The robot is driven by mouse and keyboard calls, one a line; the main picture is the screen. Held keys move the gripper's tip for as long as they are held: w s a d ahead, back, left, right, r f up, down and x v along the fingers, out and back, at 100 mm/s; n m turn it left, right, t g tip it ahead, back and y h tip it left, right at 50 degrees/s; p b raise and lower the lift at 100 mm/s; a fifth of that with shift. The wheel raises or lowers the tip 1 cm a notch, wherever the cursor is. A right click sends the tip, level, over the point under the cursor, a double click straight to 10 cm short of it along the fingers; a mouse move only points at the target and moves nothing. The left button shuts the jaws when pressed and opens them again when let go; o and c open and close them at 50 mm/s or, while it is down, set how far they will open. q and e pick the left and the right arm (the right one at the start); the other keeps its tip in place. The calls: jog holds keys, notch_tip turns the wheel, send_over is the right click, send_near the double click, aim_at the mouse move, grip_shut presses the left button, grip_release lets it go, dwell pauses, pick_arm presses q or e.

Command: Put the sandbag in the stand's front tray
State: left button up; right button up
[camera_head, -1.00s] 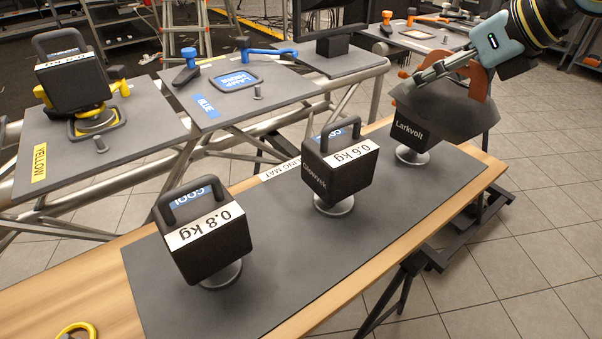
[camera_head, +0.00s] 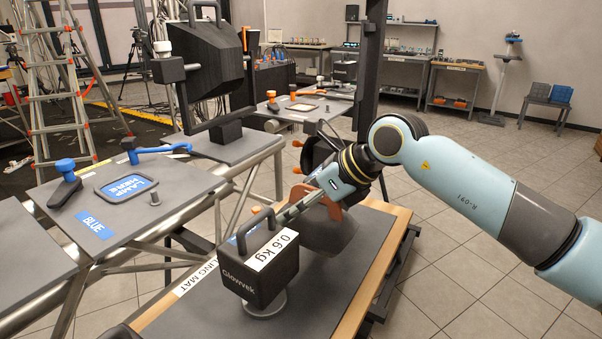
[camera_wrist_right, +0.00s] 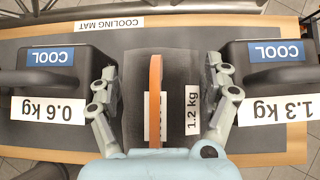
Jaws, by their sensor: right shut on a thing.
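The sandbag (camera_head: 330,232) is a dark grey bag with an orange handle, over the grey mat beside the 0.6 kg block. The wrist view shows the sandbag (camera_wrist_right: 180,70) with a 1.2 kg label between my right fingers. My right gripper (camera_wrist_right: 162,92) is shut on the bag's sides, with the handle upright between the fingers. In the head view one finger of my right gripper (camera_head: 300,208) shows and the other is hidden. I cannot tell whether the bag touches the mat. I cannot surely pick out the stand or its front tray. My left gripper is out of view.
The 0.6 kg block (camera_wrist_right: 45,85) and 1.3 kg block (camera_wrist_right: 265,85) flank the bag closely on the cooling mat (camera_head: 195,312). Left are a platform labelled BLUE (camera_head: 120,205) and a truss. A pole with a small top (camera_head: 511,45) stands by the back wall. Open floor lies right.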

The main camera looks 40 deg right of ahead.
jog(key=shift+f, duration=3.4)
jog(key=o, duration=1.4)
jog(key=shift+f, duration=0.1)
jog(key=shift+o, duration=0.2)
